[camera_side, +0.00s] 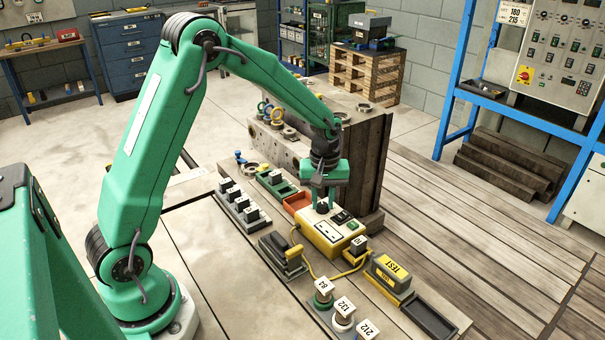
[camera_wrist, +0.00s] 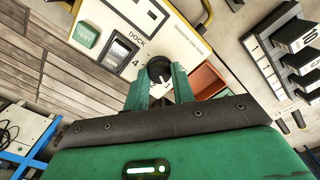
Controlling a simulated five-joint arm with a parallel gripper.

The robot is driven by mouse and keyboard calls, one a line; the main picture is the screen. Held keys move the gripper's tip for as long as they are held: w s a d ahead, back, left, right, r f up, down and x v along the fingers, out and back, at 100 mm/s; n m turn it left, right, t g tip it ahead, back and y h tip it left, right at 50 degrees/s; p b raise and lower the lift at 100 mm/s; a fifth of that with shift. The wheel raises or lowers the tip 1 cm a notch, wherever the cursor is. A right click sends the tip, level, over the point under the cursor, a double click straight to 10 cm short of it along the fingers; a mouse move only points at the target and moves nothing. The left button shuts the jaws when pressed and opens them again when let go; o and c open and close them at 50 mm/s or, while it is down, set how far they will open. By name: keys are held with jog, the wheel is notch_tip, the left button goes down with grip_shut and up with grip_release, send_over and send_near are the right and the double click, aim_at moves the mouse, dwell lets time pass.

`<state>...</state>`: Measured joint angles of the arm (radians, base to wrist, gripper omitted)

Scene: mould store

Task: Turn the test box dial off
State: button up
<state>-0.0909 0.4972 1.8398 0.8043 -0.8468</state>
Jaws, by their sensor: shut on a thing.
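The test box (camera_side: 330,232) is a cream and yellow box on the bench in the side view. In the side view my gripper (camera_side: 322,198) points down onto the dial at the box's far left end. The fingers cover part of the dial's markings, and its setting is unclear.
A large grey-brown mould block (camera_side: 362,160) stands close behind the box. An orange tray (camera_side: 297,202) lies beside it. A yellow cable (camera_side: 308,262) runs by the box.

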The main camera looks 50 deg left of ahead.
aim_at(323, 205)
jog(key=n, duration=0.3)
jog(key=shift+r+n, duration=0.1)
jog(key=shift+n, duration=2)
jog(key=o, duration=1)
jog(key=shift+r, duration=3.85)
jog(key=shift+r, duration=0.1)
